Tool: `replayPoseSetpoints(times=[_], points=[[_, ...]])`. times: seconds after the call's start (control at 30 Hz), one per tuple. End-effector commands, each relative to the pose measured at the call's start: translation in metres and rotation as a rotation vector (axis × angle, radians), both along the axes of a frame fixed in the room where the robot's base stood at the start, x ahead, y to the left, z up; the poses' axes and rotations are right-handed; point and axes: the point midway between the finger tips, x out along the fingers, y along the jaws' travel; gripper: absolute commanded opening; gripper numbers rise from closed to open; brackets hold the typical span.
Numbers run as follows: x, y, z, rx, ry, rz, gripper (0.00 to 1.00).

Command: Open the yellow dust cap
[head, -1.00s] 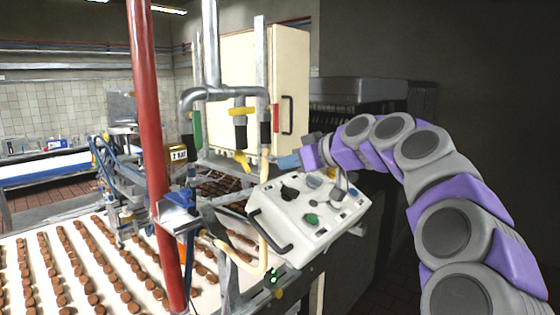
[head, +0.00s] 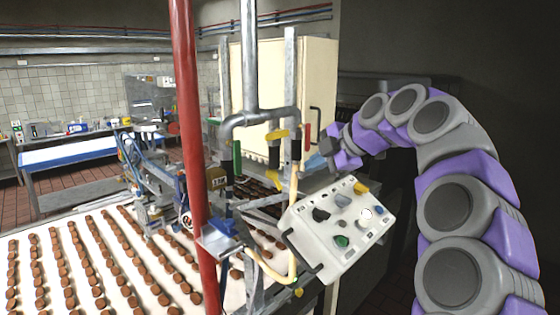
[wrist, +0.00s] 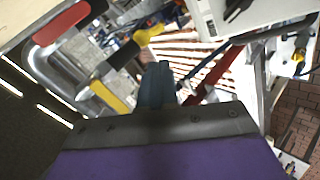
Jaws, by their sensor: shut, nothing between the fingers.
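My gripper (head: 317,161) is shut and empty, left of the arm's curve and above the control box. In the wrist view its dark blue-grey fingers (wrist: 157,82) are together, with nothing held. A yellow knob-like piece (head: 361,187) is on the upper right of the white control box (head: 318,246); I cannot tell whether it is the dust cap. A yellow lever (head: 277,135) is on the pipe valve left of my gripper. In the wrist view, one yellow handle (wrist: 149,34) is just above the fingers and another (wrist: 108,97) is to their left. No opened cap is discernible.
A red post (head: 187,110) and grey pipe (head: 249,70) stand left of my gripper. A cream cabinet (head: 318,80) stands behind. A conveyor (head: 22,290) with rows of brown biscuits fills the lower left.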

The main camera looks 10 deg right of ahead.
Motion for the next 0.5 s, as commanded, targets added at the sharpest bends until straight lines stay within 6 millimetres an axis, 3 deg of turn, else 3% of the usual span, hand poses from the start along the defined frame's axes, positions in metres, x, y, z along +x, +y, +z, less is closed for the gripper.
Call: replayPoseSetpoints(times=[0.03,0.2,0.37,0.5], points=[[0.003,-0.003,0.011,-0.067,-0.021,0.05,0.0],[0.002,-0.015,0.017,-0.219,-0.074,0.182,0.0],[0.003,-0.02,0.015,-0.258,-0.09,0.221,0.0],[0.012,-0.007,0.004,-0.262,-0.087,0.225,0.0]])
